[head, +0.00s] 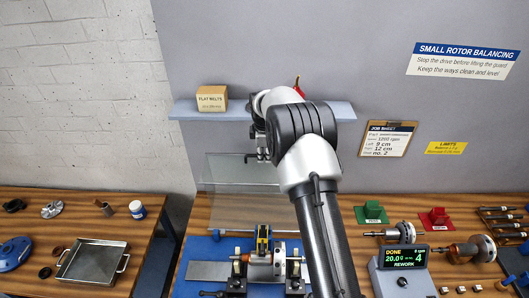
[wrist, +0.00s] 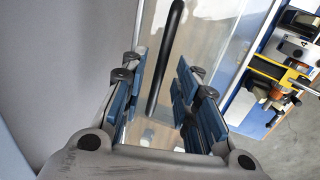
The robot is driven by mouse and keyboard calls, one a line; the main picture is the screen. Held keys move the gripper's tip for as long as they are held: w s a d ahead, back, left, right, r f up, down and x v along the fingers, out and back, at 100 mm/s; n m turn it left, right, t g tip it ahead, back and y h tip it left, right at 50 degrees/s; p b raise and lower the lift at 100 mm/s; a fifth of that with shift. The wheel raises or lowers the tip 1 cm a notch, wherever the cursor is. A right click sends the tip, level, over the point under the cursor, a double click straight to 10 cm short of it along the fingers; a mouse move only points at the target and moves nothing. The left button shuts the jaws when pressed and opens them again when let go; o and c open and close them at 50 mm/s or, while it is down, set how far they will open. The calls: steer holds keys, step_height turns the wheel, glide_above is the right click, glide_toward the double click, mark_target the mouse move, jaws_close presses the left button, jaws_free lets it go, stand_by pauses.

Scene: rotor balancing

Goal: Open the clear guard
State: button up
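The clear guard (head: 235,208) is a see-through panel that stands raised behind the balancing machine (head: 262,262), with the rotor area in front of it uncovered. Its black handle (wrist: 165,55) shows in the wrist view as a dark bar running between my finger pads. My gripper (head: 262,155) is at the upper part of the panel in the head view, pointing down. In the wrist view my gripper (wrist: 162,85) is open, with gaps between the pads and the handle. My arm hides the panel's right side in the head view.
A shelf (head: 345,111) with a belt box (head: 212,98) is on the wall behind my arm. A metal tray (head: 92,262) is on the left bench.

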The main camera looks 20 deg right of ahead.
jaws_close()
stand_by(0.4)
steer(key=shift+w+a, duration=0.1)
